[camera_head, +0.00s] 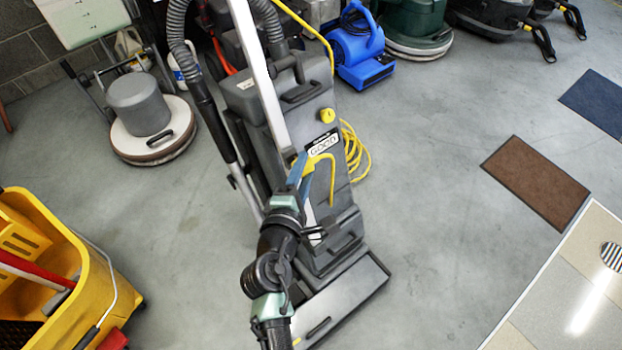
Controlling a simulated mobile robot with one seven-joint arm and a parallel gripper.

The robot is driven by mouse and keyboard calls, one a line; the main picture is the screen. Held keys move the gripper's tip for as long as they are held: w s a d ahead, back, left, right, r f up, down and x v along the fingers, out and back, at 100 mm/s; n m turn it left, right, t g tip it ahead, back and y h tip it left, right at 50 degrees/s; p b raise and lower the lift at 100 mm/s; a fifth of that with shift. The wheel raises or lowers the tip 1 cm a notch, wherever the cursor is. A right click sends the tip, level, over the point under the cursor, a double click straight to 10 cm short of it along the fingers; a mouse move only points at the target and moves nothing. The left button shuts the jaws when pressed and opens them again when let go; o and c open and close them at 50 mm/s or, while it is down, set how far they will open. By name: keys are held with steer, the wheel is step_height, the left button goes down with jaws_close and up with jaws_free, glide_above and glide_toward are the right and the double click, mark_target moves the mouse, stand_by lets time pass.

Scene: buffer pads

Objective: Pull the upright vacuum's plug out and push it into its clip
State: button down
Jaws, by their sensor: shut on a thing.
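The grey upright vacuum (345,190) stands in the middle of the view, with a black hose on its left. My arm reaches up from the bottom, in front of the vacuum's body. My gripper (304,160) is at the vacuum's front, just below its label, and is shut on the plug end of a yellow cord (332,172). The cord bends over from the gripper and hangs down the front. The plug itself is mostly hidden by the fingers. I cannot tell whether it touches the vacuum, and I cannot make out the clip.
A yellow mop bucket (103,291) stands at the lower left. A floor polisher (151,143) is at the left, and a blue blower (362,58) is behind the vacuum. Loose yellow cord (355,150) hangs at the vacuum's right. Open floor with a brown mat (537,180) lies further right.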

steer(key=shift+w+a+f+b, duration=0.2)
steer(key=shift+w+a+b, duration=0.15)
steer(key=shift+w, duration=0.2)
stand_by(1.8)
steer(key=shift+w+a+f, duration=0.25)
steer(key=shift+w+a, duration=0.15)
steer(key=shift+w, duration=0.05)
stand_by(0.5)
steer(key=shift+c, duration=1.7)
jaws_free()
steer(key=p+v, duration=0.1)
steer(key=v, duration=1.2)
steer(key=shift+p, duration=0.35)
